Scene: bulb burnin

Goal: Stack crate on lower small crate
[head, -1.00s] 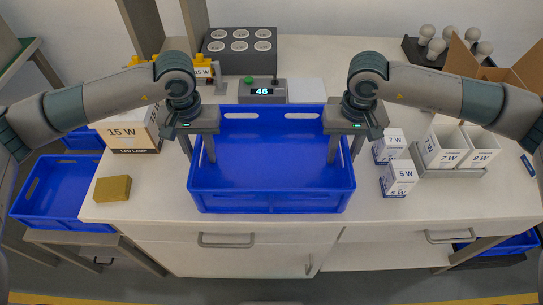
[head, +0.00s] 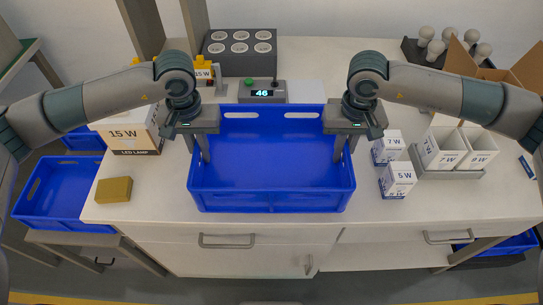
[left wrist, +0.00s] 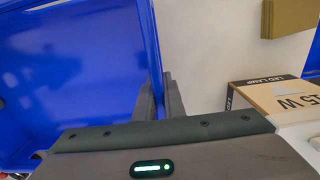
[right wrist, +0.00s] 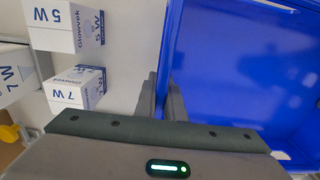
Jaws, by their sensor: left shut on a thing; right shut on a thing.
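A large empty blue crate (head: 270,172) is at the middle of the worktop's front; I cannot tell whether its base touches the top. My left gripper (head: 203,150) is shut on its left wall, and my right gripper (head: 338,148) on its right wall. Both wrist views show the fingers straddling the wall, in the left (left wrist: 158,100) and in the right (right wrist: 162,100). A blue crate (head: 62,215) stands on a low stand at the left. Other blue crates show behind it (head: 84,140) and low at the right (head: 500,246), partly hidden. I cannot tell which one is the lower small crate.
A 15 W lamp carton (head: 135,138) and a tan block (head: 114,190) lie left of the held crate. Small bulb boxes (head: 397,180) and a grey tray (head: 450,174) stand close on its right. A control box (head: 262,92) and a socket block (head: 240,50) are behind it.

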